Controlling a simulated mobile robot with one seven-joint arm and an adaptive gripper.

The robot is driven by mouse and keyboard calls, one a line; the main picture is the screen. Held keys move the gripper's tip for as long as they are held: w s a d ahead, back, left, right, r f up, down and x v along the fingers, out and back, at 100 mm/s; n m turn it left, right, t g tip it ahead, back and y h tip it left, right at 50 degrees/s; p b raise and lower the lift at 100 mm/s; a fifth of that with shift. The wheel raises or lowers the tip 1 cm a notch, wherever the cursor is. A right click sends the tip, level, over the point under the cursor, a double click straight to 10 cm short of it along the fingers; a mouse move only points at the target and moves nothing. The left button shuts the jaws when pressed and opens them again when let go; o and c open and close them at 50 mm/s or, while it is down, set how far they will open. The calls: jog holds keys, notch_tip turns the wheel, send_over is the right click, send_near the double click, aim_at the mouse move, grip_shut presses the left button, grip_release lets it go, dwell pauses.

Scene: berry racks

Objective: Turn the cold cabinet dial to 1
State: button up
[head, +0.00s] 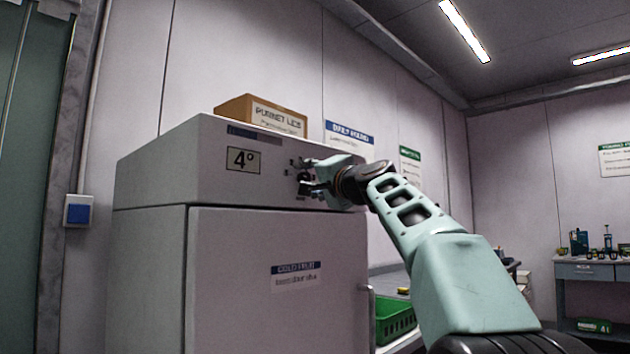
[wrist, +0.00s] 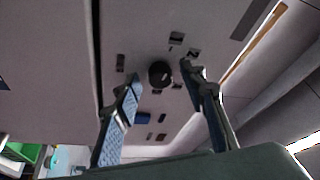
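The cold cabinet (head: 270,255) is a pale grey box with a door and a top panel marked 4°. Its dial (wrist: 160,74) is a small round black knob on the panel, with several small dark marks around it. The marks are too small to read. My gripper (head: 304,181) is at the panel in the head view, hiding most of the dial. In the wrist view my gripper (wrist: 160,82) is open, one finger on each side of the dial, with gaps between them. I cannot tell which mark the dial points to.
A cardboard box (head: 262,115) labelled for punnet lids sits on top of the cabinet. A green crate (head: 396,322) is on the bench to the right. A door handle (head: 371,318) stands out from the cabinet's right edge. A desk (head: 590,270) is far right.

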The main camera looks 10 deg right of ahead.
jog(key=v, duration=1.2)
dwell(0.4)
